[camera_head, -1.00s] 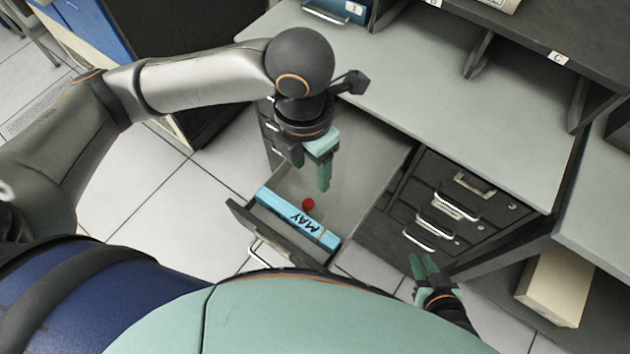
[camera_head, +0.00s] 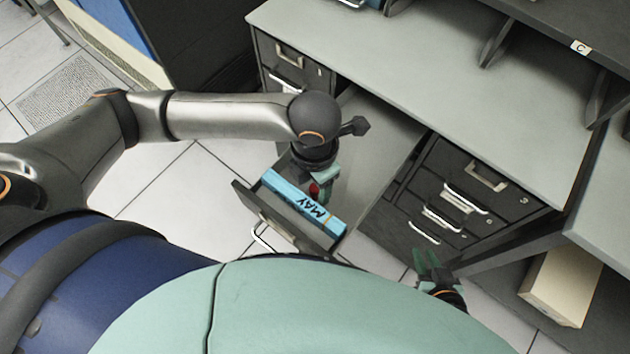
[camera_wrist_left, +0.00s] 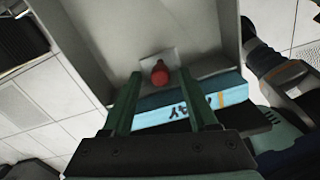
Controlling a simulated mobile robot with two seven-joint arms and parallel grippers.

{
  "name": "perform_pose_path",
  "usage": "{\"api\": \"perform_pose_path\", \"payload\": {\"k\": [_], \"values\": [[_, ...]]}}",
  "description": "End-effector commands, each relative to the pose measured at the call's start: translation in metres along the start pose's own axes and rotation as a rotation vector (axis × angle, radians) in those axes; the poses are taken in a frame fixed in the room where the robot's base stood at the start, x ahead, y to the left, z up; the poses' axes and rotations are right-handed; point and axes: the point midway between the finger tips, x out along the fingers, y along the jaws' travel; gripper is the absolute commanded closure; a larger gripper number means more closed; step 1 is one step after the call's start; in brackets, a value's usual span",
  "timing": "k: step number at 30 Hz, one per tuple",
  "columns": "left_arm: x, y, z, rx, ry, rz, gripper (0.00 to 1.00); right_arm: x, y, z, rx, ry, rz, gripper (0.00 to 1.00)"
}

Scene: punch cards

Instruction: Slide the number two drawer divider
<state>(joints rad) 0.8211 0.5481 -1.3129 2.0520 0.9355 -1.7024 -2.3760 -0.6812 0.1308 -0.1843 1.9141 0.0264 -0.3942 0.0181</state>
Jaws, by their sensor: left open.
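An open drawer (camera_head: 262,221) holds a light blue box marked MAY (camera_head: 300,203) at its front. A small red knob (camera_head: 314,189) is just behind the box; in the left wrist view the red knob (camera_wrist_left: 160,73) stands before a small pale plate (camera_wrist_left: 146,62), apparently the divider. No number shows on it. My left gripper (camera_head: 319,188) reaches down into the drawer, open, its green fingers on either side of the knob in the wrist view. Contact cannot be told. My right gripper (camera_head: 427,263) is low at the right, apart from the drawer, its fingers spread and empty.
The desk top (camera_head: 420,60) lies above the drawers. A closed drawer stack (camera_head: 460,195) with metal handles stands right of the open drawer. A cream box (camera_head: 562,285) sits on a low shelf at right. Floor tiles (camera_head: 170,190) are clear at left.

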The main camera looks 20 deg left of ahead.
Motion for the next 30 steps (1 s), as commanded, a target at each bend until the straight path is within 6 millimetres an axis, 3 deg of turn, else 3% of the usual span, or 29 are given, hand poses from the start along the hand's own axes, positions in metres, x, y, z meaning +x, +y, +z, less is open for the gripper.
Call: {"api": "perform_pose_path", "payload": {"k": [7,22,30], "values": [[0.0003,-0.0002,0.0,0.0,0.0,0.0,0.43,0.0003,0.0002,-0.0008,-0.001,0.002,0.0,0.75],[-0.0001,-0.0001,0.0002,0.0,-0.001,0.0,0.99,0.0005,0.0004,-0.0011,-0.001,0.002,0.0,0.75],[-0.0002,0.0,0.0003,0.0,-0.001,0.0,1.0,0.0005,0.0005,-0.0013,-0.001,0.002,0.001,0.75]]}}
